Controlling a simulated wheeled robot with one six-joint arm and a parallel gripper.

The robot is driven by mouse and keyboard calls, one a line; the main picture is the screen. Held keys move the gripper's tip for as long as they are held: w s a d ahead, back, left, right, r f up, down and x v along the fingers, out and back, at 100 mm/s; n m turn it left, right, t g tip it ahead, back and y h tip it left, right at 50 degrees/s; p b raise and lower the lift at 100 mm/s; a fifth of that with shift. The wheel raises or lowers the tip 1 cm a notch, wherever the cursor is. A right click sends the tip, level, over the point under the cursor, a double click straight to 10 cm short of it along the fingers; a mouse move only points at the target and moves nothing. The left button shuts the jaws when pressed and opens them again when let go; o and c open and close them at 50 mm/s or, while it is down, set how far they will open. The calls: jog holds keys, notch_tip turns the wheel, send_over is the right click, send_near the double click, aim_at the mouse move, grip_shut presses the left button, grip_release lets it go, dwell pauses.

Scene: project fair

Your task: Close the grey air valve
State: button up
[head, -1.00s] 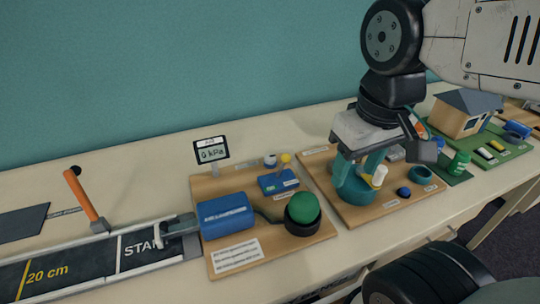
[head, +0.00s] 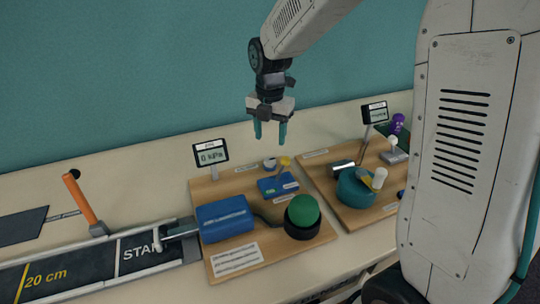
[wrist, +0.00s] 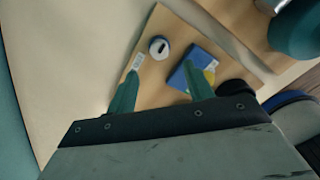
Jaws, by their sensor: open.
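The grey air valve (head: 270,163) is a small round knob at the back of the left wooden board, with a label beside it. In the wrist view the valve (wrist: 159,48) shows a pale grey top with a short dark mark, just beyond my fingertips. My gripper (head: 270,137) points down above the valve, apart from it. Its two teal fingers (wrist: 160,69) are open with nothing between them. The valve's turned position is too small to tell.
The right board (head: 335,203) holds a teal device.

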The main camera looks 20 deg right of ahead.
aim_at(270, 159)
notch_tip(270, 159, down, 8)
jog(key=shift+r, duration=0.1)
dwell(0.4)
jog(key=c, duration=1)
